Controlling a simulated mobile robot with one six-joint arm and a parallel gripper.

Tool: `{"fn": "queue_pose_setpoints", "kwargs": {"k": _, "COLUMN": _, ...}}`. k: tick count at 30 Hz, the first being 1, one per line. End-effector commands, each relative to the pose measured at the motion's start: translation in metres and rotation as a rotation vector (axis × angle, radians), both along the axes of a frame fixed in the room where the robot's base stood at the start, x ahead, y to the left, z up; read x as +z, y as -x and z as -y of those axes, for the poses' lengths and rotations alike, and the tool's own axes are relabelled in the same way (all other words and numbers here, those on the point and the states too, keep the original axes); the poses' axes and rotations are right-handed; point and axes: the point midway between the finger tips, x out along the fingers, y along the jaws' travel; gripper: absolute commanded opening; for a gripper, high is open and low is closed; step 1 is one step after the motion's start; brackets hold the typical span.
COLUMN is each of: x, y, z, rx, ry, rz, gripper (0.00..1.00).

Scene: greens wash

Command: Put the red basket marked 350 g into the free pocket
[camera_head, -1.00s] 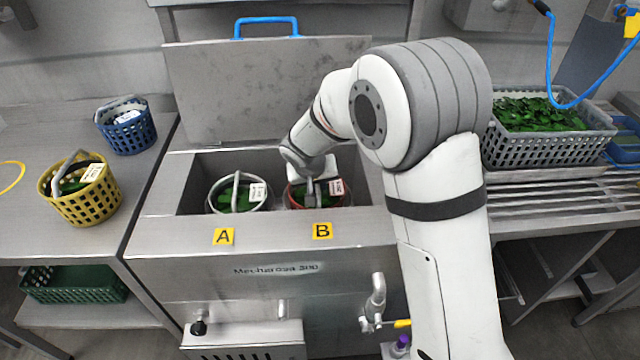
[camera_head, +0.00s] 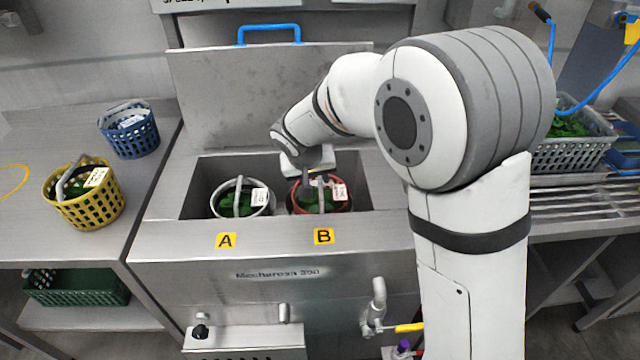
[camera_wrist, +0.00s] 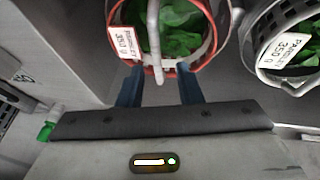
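The red basket (camera_head: 347,206) sits in the sink pocket behind label B, with greens inside and its pale handle upright. In the wrist view the red basket (camera_wrist: 150,70) has a white tag reading parsley 350 g. My gripper (camera_head: 317,178) is just above it. In the wrist view my gripper (camera_wrist: 158,82) has its two blue fingers apart, one on each side of the handle's line, with gaps to the handle. A pale grey basket (camera_head: 217,205) fills the pocket behind label A; its tag in the wrist view also reads 350 g.
A yellow basket (camera_head: 78,215) and a blue basket (camera_head: 134,141) stand on the left counter. The raised lid (camera_head: 230,105) stands behind the pockets. A grey crate of greens (camera_head: 570,156) is at the right, partly behind my arm. A green crate (camera_head: 70,291) sits on the lower shelf.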

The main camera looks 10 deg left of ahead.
Motion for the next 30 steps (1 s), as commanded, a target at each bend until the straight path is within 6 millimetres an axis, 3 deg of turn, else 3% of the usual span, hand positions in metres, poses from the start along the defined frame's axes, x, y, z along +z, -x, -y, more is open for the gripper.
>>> {"fn": "queue_pose_setpoints", "kwargs": {"k": 1, "x": 0.012, "y": 0.004, "z": -0.001, "rx": 0.000, "ry": -0.003, "rz": 0.002, "gripper": 0.32}}
{"fn": "queue_pose_setpoints", "kwargs": {"k": 6, "x": 0.034, "y": 0.015, "z": -0.003, "rx": 0.001, "ry": -0.001, "rz": 0.001, "gripper": 0.32}}
{"fn": "queue_pose_setpoints", "kwargs": {"k": 15, "x": 0.044, "y": 0.020, "z": -0.003, "rx": -0.001, "ry": 0.000, "rz": -0.001, "gripper": 0.32}}
{"fn": "queue_pose_setpoints", "kwargs": {"k": 18, "x": 0.047, "y": 0.021, "z": 0.007, "rx": -0.011, "ry": 0.001, "rz": -0.006, "gripper": 0.32}}
{"fn": "queue_pose_setpoints", "kwargs": {"k": 20, "x": 0.053, "y": 0.024, "z": 0.026, "rx": -0.030, "ry": 0.000, "rz": -0.017, "gripper": 0.32}}
{"fn": "queue_pose_setpoints", "kwargs": {"k": 23, "x": 0.066, "y": 0.036, "z": 0.077, "rx": -0.076, "ry": -0.004, "rz": -0.050, "gripper": 0.32}}
{"fn": "queue_pose_setpoints", "kwargs": {"k": 27, "x": 0.082, "y": 0.080, "z": 0.163, "rx": -0.156, "ry": -0.027, "rz": -0.119, "gripper": 0.32}}
{"fn": "queue_pose_setpoints", "kwargs": {"k": 30, "x": 0.087, "y": 0.121, "z": 0.212, "rx": -0.204, "ry": -0.058, "rz": -0.165, "gripper": 0.32}}
